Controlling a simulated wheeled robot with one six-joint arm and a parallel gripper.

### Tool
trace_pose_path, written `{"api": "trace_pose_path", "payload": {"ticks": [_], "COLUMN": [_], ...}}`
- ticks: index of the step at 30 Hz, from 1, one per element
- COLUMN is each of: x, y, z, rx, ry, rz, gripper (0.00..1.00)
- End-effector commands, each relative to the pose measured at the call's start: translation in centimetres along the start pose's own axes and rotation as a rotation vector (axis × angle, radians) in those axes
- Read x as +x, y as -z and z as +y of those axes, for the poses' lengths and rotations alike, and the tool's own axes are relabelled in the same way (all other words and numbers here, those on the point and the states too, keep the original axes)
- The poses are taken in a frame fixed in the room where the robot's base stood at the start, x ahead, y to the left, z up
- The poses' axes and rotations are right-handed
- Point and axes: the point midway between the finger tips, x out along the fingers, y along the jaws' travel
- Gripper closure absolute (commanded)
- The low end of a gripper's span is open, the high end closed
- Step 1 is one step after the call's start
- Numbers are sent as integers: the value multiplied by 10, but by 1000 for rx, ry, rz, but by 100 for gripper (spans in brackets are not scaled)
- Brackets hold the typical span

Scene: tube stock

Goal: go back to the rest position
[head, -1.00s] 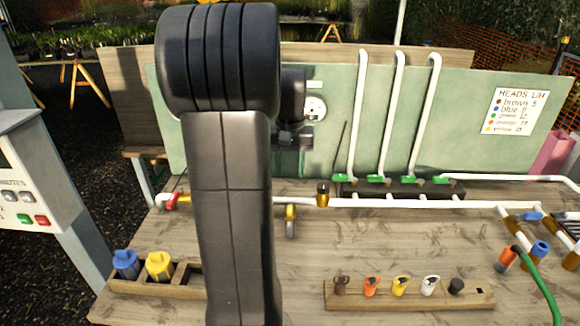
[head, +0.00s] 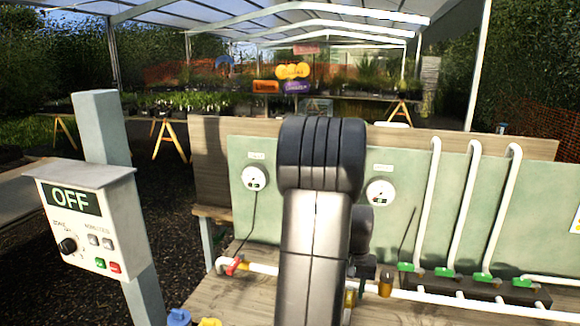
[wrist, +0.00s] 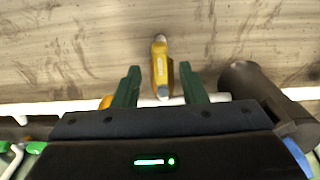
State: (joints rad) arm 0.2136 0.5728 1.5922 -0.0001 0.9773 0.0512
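My gripper (wrist: 160,72) shows in the wrist view with its two green fingers spread apart and nothing clamped between them. A yellow valve handle (wrist: 159,58) on the white pipe shows between the fingers in the picture; whether it lies between them or beyond them I cannot tell. In the head view my dark arm stands in the middle of the picture, over the wooden bench (head: 254,300). The arm hides most of the gripper there and part of the pipe behind it.
A control box (head: 85,222) reading OFF stands at left on a post. A green panel (head: 262,225) with two round gauges backs the bench. White pipes (head: 428,200) with green valves (head: 445,273) rise at right. A red valve (head: 234,266) sits on the low pipe.

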Motion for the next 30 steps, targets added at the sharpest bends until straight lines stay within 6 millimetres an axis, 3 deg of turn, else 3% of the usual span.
{"api": "trace_pose_path", "payload": {"ticks": [3, 20, 30], "x": [19, 17, 14], "y": [-1, 0, 1], "z": [0, -4, 1], "rx": [0, 92, -4], "ry": [0, 0, 0], "rz": [-3, 1, 3], "gripper": [62, 62, 62]}}
